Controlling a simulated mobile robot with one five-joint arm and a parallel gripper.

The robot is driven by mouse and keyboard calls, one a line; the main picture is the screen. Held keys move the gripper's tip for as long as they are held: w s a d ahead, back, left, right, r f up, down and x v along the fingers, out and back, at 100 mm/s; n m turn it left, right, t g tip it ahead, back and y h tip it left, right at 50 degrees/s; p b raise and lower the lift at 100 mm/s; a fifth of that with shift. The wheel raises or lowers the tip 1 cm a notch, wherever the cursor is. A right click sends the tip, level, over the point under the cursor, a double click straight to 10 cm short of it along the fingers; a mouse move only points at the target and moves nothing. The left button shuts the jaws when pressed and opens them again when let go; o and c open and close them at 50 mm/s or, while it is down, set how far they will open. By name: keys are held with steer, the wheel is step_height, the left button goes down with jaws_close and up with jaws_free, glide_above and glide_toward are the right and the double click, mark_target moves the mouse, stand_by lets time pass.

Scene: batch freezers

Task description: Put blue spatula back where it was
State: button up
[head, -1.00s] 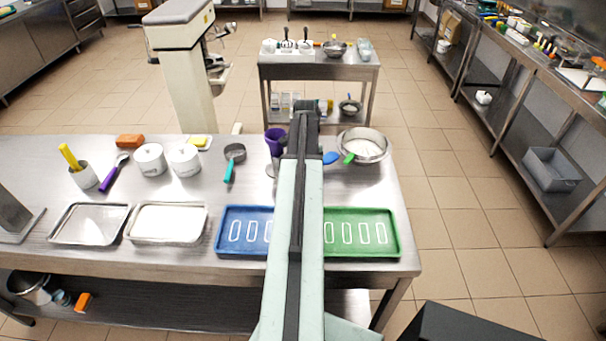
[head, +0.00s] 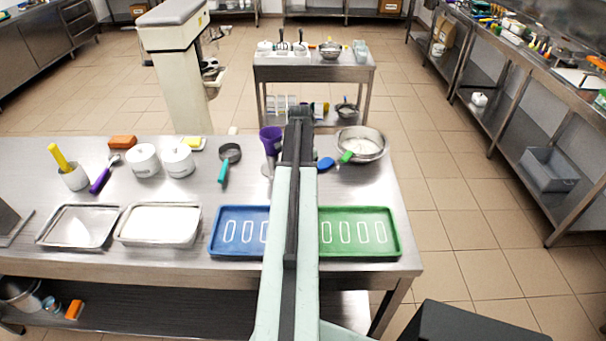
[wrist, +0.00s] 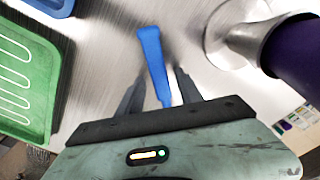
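The blue spatula shows in the head view as a blue end (head: 326,164) just right of my arm, between the purple cup and the steel bowl; my arm hides the rest. In the wrist view its blue part (wrist: 152,58) points down between the two dark fingers of my gripper (wrist: 160,88). The fingers stand apart, with a gap on each side of the blue part. The blue tray (head: 235,232) and green tray (head: 360,232), both with white slot outlines, lie at the table's front right.
The purple cup (head: 270,138) stands left of my arm and shows close in the wrist view (wrist: 295,50). The steel bowl (head: 361,143) with a green-handled tool (head: 347,157) is to the right.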

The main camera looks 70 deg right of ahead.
step_height(320, 180, up, 12)
steer(key=p, duration=1.2)
steer(key=shift+a+r, duration=0.2)
steer(key=shift+r, duration=0.05)
steer(key=shift+w+f, duration=0.1)
steer(key=w+a+n, duration=1.1)
steer(key=w+a, duration=1.4)
steer(key=a, duration=0.4)
steer(key=w+a+n, duration=0.2)
steer(key=a+n, duration=0.4)
steer(key=a, duration=1.1)
steer(key=w+a+n, duration=0.2)
steer(key=a+n, duration=0.3)
steer(key=a, duration=1.2)
steer(key=shift+n, duration=0.4)
